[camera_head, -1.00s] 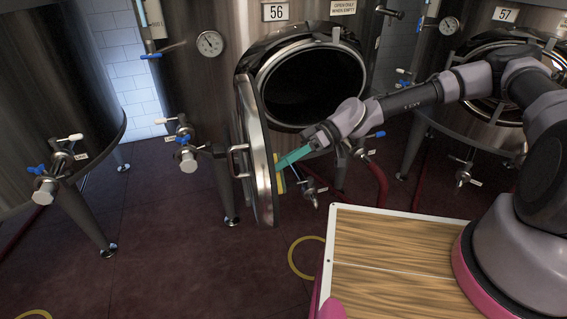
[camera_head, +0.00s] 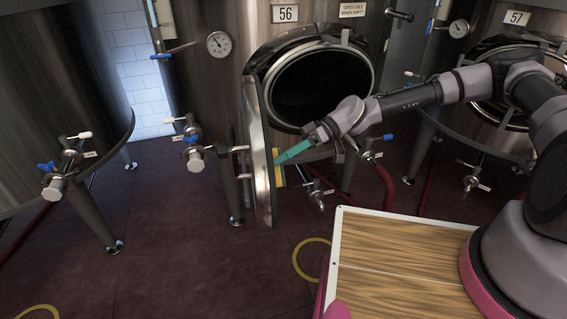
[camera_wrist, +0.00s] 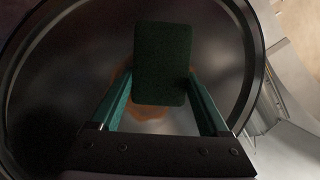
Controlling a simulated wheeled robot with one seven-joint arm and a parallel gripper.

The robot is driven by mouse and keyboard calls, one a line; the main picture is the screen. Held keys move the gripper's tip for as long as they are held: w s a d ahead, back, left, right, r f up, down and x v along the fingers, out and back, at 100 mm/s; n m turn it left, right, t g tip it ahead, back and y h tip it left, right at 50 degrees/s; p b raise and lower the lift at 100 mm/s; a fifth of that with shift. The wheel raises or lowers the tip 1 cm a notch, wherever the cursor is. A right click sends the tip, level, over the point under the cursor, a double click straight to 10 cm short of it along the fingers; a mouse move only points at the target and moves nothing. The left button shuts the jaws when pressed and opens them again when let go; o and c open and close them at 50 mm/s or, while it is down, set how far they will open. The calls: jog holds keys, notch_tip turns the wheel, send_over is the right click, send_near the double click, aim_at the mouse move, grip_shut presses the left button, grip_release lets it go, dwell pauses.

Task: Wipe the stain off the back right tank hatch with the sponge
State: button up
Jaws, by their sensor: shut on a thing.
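The hatch door (camera_head: 263,155) of tank 56 hangs open, seen almost edge-on in the head view. Its inner face (camera_wrist: 60,70) fills much of the wrist view. An orange-brown stain (camera_wrist: 147,112) shows on that face, partly hidden behind the sponge. The sponge is yellow (camera_head: 279,172) in the head view and shows a dark green back in the wrist view (camera_wrist: 162,62). My gripper (camera_head: 282,160), with teal fingers, is shut on the sponge, which is at the door's inner face. I cannot tell whether it presses on the metal.
The tank's round opening (camera_head: 318,88) is dark, right of the door. Valves (camera_head: 195,150) and a tank leg (camera_head: 232,190) stand left of the door. A wood-topped board (camera_head: 400,265) lies below my arm. Tank 57 (camera_head: 500,40) stands at the right.

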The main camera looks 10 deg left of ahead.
jog(key=shift+w+a, duration=1.7)
jog(key=shift+w, duration=2.2)
jog(key=shift+s+d+r, duration=0.5)
jog(key=shift+s+d, duration=0.25)
jog(key=shift+s, duration=1.05)
jog(key=shift+s+d+r, duration=0.45)
jog(key=shift+s+d, duration=0.25)
jog(key=shift+s, duration=1.05)
jog(key=shift+s+d+r, duration=0.5)
jog(key=shift+s+d, duration=0.25)
jog(key=shift+s, duration=1.05)
jog(key=w+a, duration=0.4)
jog(key=w, duration=0.6)
jog(key=shift+w+a, duration=0.25)
jog(key=shift+w, duration=0.05)
jog(key=s+d, duration=0.3)
jog(key=s, duration=0.4)
jog(key=shift+s, duration=0.2)
jog(key=shift+s+d, duration=0.45)
jog(key=shift+s, duration=0.35)
jog(key=shift+s+d, duration=0.4)
jog(key=shift+s, duration=0.4)
